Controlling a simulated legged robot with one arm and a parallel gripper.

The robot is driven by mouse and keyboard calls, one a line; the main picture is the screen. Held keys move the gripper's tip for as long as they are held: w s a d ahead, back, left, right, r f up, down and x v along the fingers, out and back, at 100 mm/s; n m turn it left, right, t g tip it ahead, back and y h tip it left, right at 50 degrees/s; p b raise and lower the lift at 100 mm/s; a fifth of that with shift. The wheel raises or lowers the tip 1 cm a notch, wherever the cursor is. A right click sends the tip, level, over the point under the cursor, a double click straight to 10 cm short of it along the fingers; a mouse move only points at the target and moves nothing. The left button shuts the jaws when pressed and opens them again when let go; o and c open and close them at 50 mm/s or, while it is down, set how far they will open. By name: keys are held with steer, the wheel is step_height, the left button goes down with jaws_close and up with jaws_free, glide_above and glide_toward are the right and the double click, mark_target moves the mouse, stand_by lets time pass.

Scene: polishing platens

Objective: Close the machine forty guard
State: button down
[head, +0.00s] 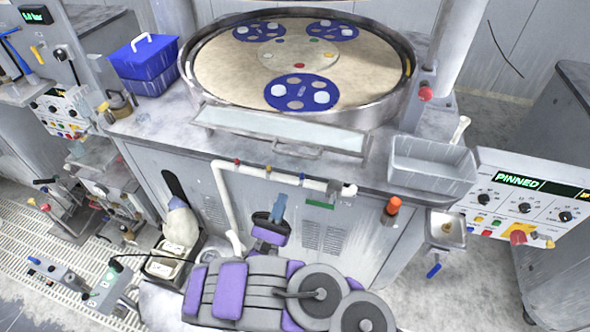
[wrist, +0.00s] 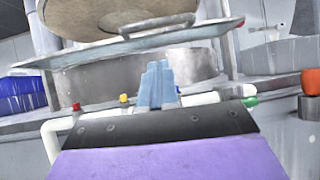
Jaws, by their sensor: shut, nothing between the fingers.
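The guard (head: 270,124) is a pale, flat panel with a metal frame at the front of the round polishing platen. It lies low, and the platen is uncovered. Its bar handle (head: 318,151) is on the front edge. In the wrist view the guard (wrist: 100,52) spans the top, tilted, with the handle (wrist: 185,22) above its edge. My gripper (head: 279,203) is in front of the machine cabinet, below the guard and apart from it. Its blue fingers (wrist: 158,84) are together and empty, pointing towards the guard. No number forty is readable.
A white pipe (head: 225,190) with small coloured valves runs along the cabinet front near my gripper. A grey tray (head: 432,160) and an orange-capped part (head: 392,207) are to the right. A panel (head: 528,195) reads PINNED. A blue box (head: 147,65) stands left.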

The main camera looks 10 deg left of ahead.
steer(key=w+a+r+n+y+b, duration=0.1)
steer(key=w+r+y+b, duration=0.1)
steer(key=w+r, duration=0.4)
steer(key=shift+w+a+r+b, duration=0.3)
steer(key=shift+w+b, duration=0.15)
steer(key=shift+w, duration=0.4)
steer(key=shift+d, duration=0.2)
